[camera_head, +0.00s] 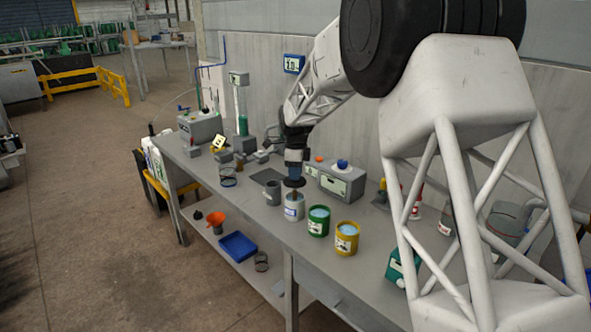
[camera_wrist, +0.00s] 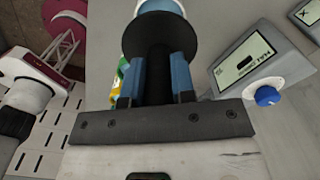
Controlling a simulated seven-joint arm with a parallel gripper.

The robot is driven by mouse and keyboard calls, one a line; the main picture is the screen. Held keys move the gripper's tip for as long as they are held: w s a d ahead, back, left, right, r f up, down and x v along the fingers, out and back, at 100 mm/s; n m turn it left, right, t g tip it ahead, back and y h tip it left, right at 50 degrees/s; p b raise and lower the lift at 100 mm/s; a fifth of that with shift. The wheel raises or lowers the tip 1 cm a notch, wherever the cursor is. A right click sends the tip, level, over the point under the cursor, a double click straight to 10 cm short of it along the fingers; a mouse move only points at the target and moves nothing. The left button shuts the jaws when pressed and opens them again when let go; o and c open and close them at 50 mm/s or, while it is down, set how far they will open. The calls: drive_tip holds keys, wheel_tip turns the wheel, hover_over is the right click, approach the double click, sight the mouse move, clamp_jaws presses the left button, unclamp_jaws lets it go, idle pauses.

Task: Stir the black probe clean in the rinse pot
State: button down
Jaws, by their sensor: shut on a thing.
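My gripper (camera_head: 294,168) is shut on the black probe (camera_wrist: 158,75), with a blue finger on each side of its dark handle. The probe's wide black disc (camera_head: 294,183) sits just below the fingers, over the white pot (camera_head: 294,206). The probe looks upright. A short stretch of its stem shows between disc and pot; its lower end is hidden, so I cannot tell how deep it reaches. A white rim with light blue inside (camera_wrist: 160,7) shows beyond the disc in the wrist view. A green pot (camera_head: 318,222) and a yellow pot (camera_head: 346,238), both with light blue contents, stand to the right.
A grey mug (camera_head: 272,192) stands close left of the white pot. A grey device with a blue knob (camera_head: 342,164) is behind my gripper; its knob shows in the wrist view (camera_wrist: 267,96). The bench front (camera_head: 262,214) is clear. A blue tray (camera_head: 238,246) lies on the lower shelf.

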sight(298, 182)
drive_tip(key=shift+f, duration=2.15)
drive_tip(key=shift+s+d, duration=0.45)
drive_tip(key=shift+d, duration=0.05)
drive_tip(key=shift+w, duration=0.15)
drive_tip(key=shift+w, duration=0.75)
drive_tip(key=shift+a, duration=0.15)
drive_tip(key=shift+a, duration=0.8)
